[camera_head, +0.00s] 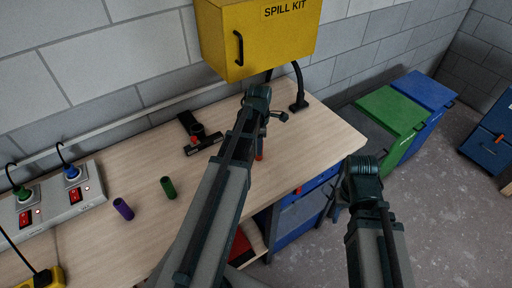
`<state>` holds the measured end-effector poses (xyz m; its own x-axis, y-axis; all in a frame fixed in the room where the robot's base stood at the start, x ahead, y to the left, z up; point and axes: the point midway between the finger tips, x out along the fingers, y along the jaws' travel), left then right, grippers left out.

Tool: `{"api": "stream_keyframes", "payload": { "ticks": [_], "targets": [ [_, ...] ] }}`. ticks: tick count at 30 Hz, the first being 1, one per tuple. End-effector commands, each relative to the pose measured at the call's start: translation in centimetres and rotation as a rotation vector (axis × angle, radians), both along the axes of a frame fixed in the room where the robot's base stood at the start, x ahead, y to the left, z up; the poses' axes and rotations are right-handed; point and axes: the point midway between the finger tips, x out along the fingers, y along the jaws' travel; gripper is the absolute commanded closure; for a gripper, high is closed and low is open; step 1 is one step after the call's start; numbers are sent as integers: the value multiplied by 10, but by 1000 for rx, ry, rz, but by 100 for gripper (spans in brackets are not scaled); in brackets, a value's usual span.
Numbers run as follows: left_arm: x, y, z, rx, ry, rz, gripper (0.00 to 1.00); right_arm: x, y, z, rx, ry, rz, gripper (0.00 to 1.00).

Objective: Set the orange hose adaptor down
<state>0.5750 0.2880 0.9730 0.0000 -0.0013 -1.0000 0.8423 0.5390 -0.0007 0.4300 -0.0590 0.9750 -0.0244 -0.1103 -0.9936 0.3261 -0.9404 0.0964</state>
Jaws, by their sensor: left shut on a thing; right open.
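The orange hose adaptor (259,155) shows as a small orange piece below my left gripper (262,134), over the wooden bench top (310,140). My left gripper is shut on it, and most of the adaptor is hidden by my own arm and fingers. I cannot tell whether its lower end touches the bench. My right gripper (335,206) is open, off the bench's front edge and above the floor, partly hidden by its own wrist.
A purple cylinder (123,209) and a green cylinder (168,187) stand left on the bench. A black-and-red tool (200,141) lies behind them. A socket box (62,203) is at far left. A yellow spill kit cabinet (265,38) hangs behind. Green (392,116) and blue (425,92) bins stand right.

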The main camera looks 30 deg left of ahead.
Motion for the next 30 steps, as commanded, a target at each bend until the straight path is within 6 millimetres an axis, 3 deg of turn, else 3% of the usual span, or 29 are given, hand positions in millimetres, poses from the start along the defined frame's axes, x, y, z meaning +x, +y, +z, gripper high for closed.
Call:
{"api": "stream_keyframes", "payload": {
  "ticks": [7,8,13,23,30],
  "targets": [
    [0,0,-3,0,0,-1,100,0,0,-3,0,0,0,50],
    [0,0,-3,0,0,-1,58,0,0,-3,0,0,0,50],
    [0,0,-2,0,0,-1,30,0,0,-2,0,0,0,50],
    [0,0,-1,0,0,-1,30,0,0,-1,0,0,0,50],
    [0,0,13,0,0,-1,30,0,0,13,0,0,0,50]
  ]
}}
